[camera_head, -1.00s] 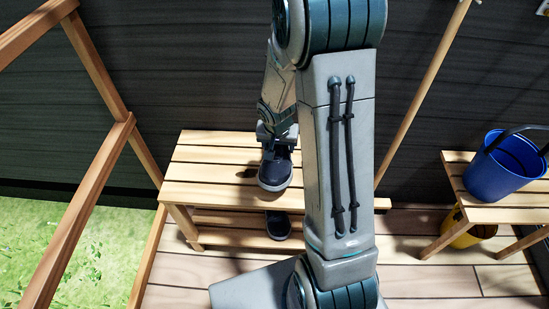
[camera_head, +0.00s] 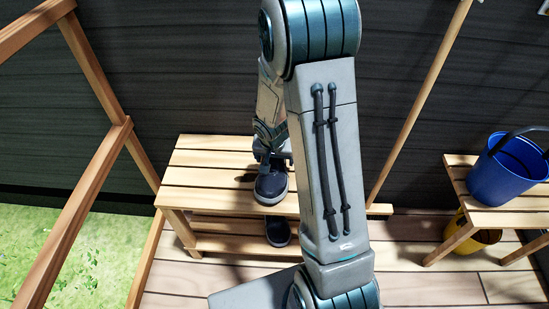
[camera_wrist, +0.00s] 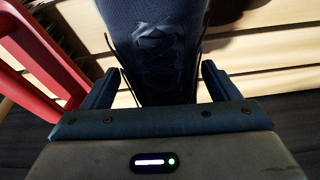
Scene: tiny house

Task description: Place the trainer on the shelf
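A dark navy trainer (camera_head: 271,185) with a grey sole is at my gripper (camera_head: 272,158), over the front part of the slatted wooden shelf's top (camera_head: 205,178). Its toe points toward the head camera. A second dark trainer (camera_head: 278,232) is on the lower level, below the first. My arm hides the right part of the shelf.
A wooden bench (camera_head: 500,212) at right bears a blue bucket (camera_head: 498,175), with a yellow bucket (camera_head: 478,238) beneath. A wooden pole (camera_head: 420,100) leans at the dark wall. Wooden framing (camera_head: 85,190) stands at left. A red object (camera_wrist: 40,55) is at the wrist view's left.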

